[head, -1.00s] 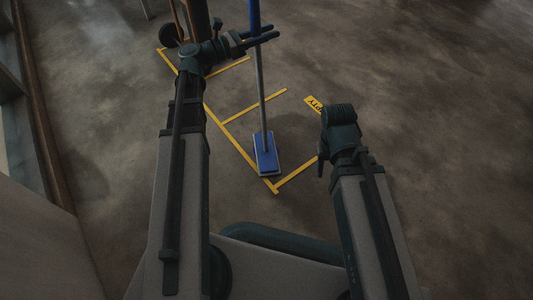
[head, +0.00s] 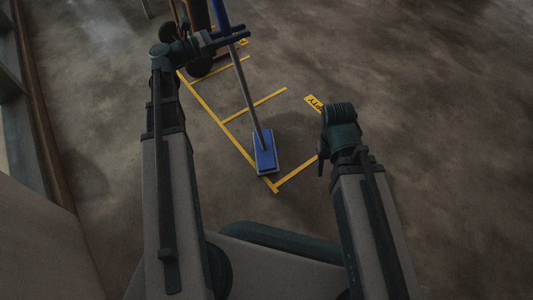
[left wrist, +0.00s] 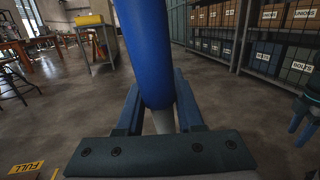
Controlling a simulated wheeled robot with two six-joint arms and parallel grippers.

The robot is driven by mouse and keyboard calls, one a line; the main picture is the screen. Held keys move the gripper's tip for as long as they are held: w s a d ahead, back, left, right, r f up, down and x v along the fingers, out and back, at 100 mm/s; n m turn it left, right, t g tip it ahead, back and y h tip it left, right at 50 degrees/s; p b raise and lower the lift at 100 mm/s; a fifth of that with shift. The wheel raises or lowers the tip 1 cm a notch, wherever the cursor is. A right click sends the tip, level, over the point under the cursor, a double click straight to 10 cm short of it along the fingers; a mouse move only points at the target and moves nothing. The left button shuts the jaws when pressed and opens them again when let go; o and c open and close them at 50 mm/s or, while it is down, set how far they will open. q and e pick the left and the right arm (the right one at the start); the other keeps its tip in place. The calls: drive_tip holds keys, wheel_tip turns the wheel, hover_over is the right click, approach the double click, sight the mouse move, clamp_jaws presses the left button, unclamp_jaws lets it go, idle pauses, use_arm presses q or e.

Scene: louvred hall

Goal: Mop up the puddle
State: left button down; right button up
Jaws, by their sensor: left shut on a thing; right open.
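The mop has a blue grip (head: 221,15), a grey pole (head: 246,95) and a flat blue head (head: 265,155). The head rests on the concrete floor inside yellow floor lines, and the pole leans to the left. My left gripper (head: 240,35) is shut on the upper part of the mop handle; the blue grip (left wrist: 145,50) fills the middle of the left wrist view. My right gripper (head: 322,165) is open and empty, to the right of the mop head and apart from it; its fingers (left wrist: 301,130) show at the right edge in the left wrist view. I cannot make out a clear puddle among the dark floor patches.
Yellow lines (head: 232,137) mark floor bays. A dark and brown upright object (head: 198,45) stands behind my left gripper. The left wrist view shows shelves with labelled boxes (left wrist: 265,57), and wooden tables and stools (left wrist: 18,50). Open floor lies to the right.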

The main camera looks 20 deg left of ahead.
use_arm(q)
drive_tip(key=w+d, duration=0.4)
drive_tip(key=d, duration=0.6)
drive_tip(key=w+d, duration=0.5)
drive_tip(key=d, duration=0.5)
drive_tip(key=shift+d+r, duration=0.15)
drive_tip(key=w+a+r+v, duration=0.1)
drive_tip(key=v, duration=1)
drive_tip(key=w+a+r+v, duration=0.1)
drive_tip(key=v, duration=1)
drive_tip(key=shift+a+f, duration=0.25)
drive_tip(key=shift+f, duration=0.1)
drive_tip(key=shift+s, duration=0.1)
